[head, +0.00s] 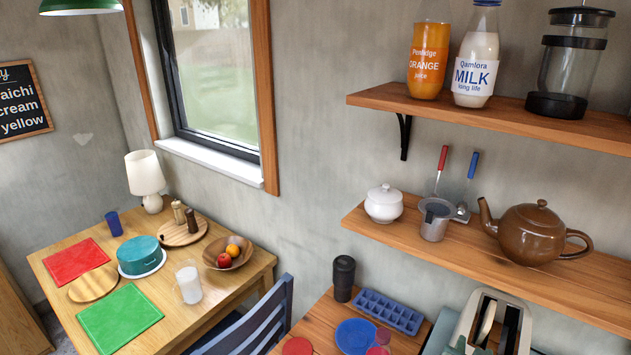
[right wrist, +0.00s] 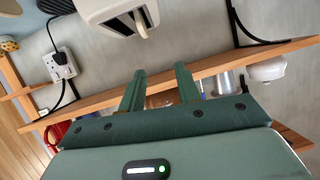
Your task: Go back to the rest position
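The task names no object, only my own arms. My right gripper (right wrist: 160,68) shows in the right wrist view with its two dark green fingers apart. Nothing is held between them; the wooden shelf edge shows in the gap. My left gripper is in neither view.
The lower wall shelf (head: 590,299) holds a brown teapot (head: 533,233), a white pot (head: 384,204) and a metal jug (head: 435,219). Below stand a blue ice tray (head: 390,312) and a dark tumbler (head: 344,278). A blue chair (head: 270,318) stands left.

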